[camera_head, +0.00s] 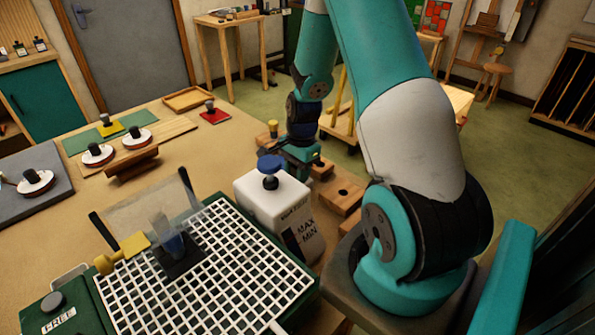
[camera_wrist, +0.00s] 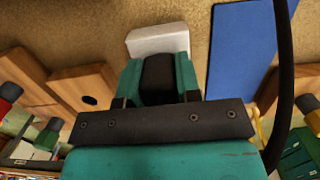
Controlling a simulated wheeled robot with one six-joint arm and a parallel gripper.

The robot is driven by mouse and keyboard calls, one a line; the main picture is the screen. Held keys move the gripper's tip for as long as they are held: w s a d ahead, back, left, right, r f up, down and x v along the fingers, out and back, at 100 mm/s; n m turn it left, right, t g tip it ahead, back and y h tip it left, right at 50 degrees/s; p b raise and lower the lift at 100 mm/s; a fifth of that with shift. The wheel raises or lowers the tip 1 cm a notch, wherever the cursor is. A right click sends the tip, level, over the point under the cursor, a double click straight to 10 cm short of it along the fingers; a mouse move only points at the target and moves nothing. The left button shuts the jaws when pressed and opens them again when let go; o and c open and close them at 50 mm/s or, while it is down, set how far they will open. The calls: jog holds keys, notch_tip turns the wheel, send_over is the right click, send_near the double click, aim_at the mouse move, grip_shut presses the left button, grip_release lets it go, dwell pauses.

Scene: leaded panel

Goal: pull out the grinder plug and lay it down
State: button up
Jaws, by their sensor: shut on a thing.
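My gripper (camera_head: 303,162) is low at the far right edge of the bench, behind the white tank in the head view. In the wrist view its two teal fingers (camera_wrist: 158,66) are closed on the sides of a black body, which I take to be the grinder plug (camera_wrist: 158,82). A white block (camera_wrist: 157,41) shows just beyond the fingertips; whether the plug still touches it cannot be told. In the head view the plug is hidden. The grinder (camera_head: 112,305) with its white grid top stands at the front, a dark piece with a pale upright on the grid.
The white tank (camera_head: 262,205) with a blue knob stands close by my gripper. Wooden blocks with holes (camera_head: 343,194) lie right of it. A black curved strip (camera_wrist: 281,80) passes on the right in the wrist view, near a blue panel (camera_wrist: 239,45).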

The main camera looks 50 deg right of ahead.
jog(key=shift+r+p, duration=0.8)
jog(key=shift+r, duration=0.15)
dwell(0.6)
jog(key=shift+r+p, duration=0.5)
jog(key=shift+r, duration=0.05)
dwell(0.4)
